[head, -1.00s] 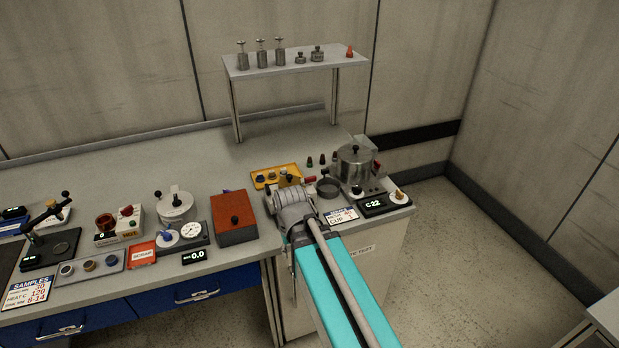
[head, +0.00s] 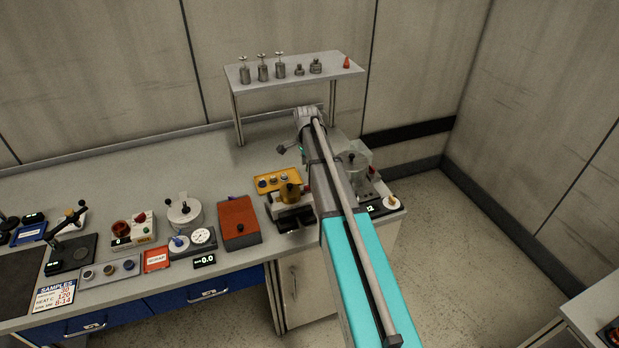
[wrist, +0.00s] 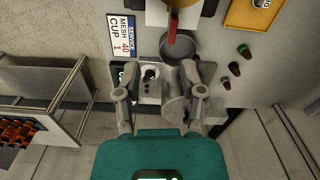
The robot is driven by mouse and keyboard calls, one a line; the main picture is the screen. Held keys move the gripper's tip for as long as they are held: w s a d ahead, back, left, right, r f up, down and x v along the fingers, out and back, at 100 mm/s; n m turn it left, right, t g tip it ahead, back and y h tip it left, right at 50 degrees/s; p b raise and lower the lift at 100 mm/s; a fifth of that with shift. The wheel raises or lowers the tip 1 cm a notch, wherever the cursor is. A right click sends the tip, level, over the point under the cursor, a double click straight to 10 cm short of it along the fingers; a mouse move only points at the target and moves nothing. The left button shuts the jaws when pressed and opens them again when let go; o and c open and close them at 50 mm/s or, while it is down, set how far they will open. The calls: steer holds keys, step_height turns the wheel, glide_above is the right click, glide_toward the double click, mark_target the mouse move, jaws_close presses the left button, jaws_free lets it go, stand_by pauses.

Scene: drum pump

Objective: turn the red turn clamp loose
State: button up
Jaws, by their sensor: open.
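The red turn clamp (wrist: 173,26) shows at the top of the wrist view as a red lever beside a brass-coloured body (wrist: 181,3) and the rim of a dark round pan (wrist: 181,47). In the head view a small bit of red shows right of the brass device (head: 290,193), partly behind my arm. My gripper (wrist: 161,88) is open and empty, its fingers spread below the pan in the wrist view, apart from the clamp. In the head view my arm hides most of the gripper.
A metal pot (head: 352,166) stands right of my arm. A yellow tray (head: 264,190) lies behind the brass device, and an orange-red box (head: 237,228) stands left of it. A raised shelf (head: 290,72) stands behind.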

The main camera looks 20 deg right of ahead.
mark_target(308, 189)
steer(key=shift+w+d+r+m, duration=0.35)
steer(key=shift+w+d+m, duration=0.1)
steer(key=shift+w, duration=0.15)
steer(key=shift+w+d+r+m, duration=0.35)
steer(key=shift+w+d, duration=0.1)
steer(key=shift+w, duration=0.1)
steer(key=shift+f, duration=0.2)
step_height(308, 189, down, 14)
steer(key=b, duration=1.3)
steer(key=shift+r, duration=0.25)
jaws_close()
